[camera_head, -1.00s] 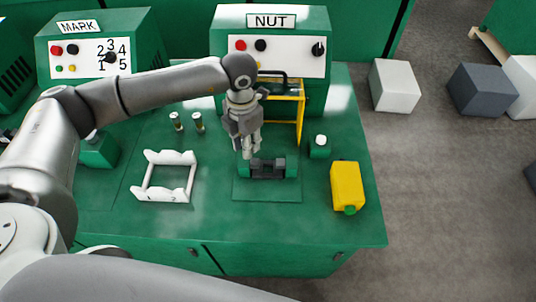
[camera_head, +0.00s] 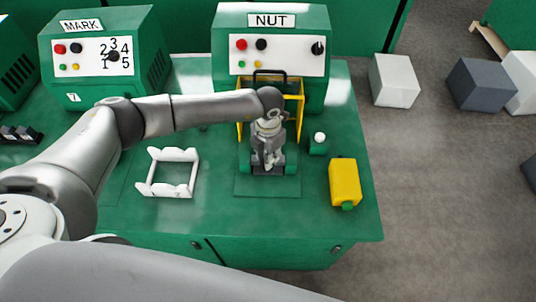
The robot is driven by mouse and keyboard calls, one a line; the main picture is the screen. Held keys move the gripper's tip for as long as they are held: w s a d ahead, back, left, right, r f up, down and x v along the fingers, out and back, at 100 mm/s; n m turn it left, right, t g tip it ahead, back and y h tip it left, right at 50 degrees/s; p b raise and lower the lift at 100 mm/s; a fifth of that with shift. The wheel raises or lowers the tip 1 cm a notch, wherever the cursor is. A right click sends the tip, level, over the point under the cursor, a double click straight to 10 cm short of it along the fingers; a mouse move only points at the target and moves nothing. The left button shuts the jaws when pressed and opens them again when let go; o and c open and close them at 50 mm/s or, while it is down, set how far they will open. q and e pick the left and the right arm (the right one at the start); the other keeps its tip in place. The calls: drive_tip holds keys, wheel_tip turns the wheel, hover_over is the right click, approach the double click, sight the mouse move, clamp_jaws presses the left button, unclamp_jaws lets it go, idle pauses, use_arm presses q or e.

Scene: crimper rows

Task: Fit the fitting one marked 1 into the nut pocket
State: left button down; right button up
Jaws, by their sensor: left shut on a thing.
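My left gripper (camera_head: 268,160) points straight down at the nut pocket, in front of the NUT machine (camera_head: 271,45). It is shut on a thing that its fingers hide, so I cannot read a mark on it. The nut pocket (camera_head: 259,171) is a dark block between green cheeks on a green base plate (camera_head: 268,188). The fingertips are right over it and cover its middle; I cannot tell whether the held piece is inside. My right gripper is not in view.
A yellow guard frame (camera_head: 299,112) stands behind the pocket. A green button post with white top (camera_head: 319,142) and a yellow bottle (camera_head: 344,182) are to the right. A white cradle (camera_head: 170,190) lies to the left. The MARK machine (camera_head: 103,50) stands back left.

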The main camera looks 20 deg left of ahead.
use_arm(q)
drive_tip(key=shift+f, duration=0.15)
drive_tip(key=c, duration=1.3)
unclamp_jaws()
drive_tip(key=shift+r, duration=0.55)
wheel_tip(320, 180, up, 11)
drive_tip(key=b, duration=0.2)
drive_tip(key=shift+r+b, duration=0.15)
drive_tip(key=shift+b, duration=0.15)
